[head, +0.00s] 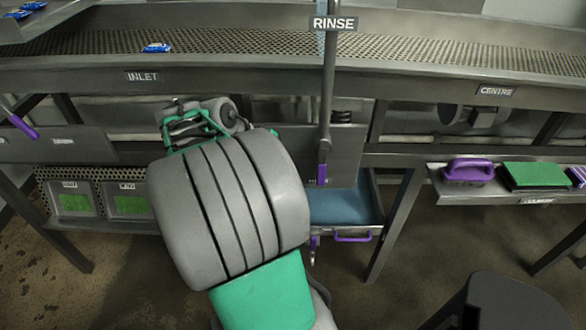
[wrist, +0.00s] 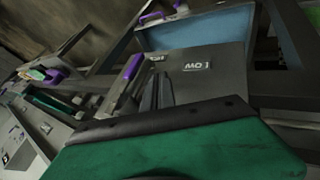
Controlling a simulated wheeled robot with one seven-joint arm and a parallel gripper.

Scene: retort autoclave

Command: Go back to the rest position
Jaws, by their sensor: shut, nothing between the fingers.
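My gripper (wrist: 157,92) shows in the wrist view as narrow dark fingers close together, with nothing visible between them. They lie in front of a grey panel (wrist: 195,75) with a small label. In the head view, my arm's large grey and green links fill the middle, and the arm's far end (head: 195,125) is below the conveyor edge, left of the RINSE post. The fingertips cannot be made out clearly there.
A perforated conveyor (head: 250,42) runs across the back with a blue packet (head: 156,47) on it. A blue-lined drawer (head: 342,203) with a purple handle stands open right of my arm. A side shelf (head: 470,198) holds a purple-handled brush (head: 467,171) and a green pad (head: 538,175).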

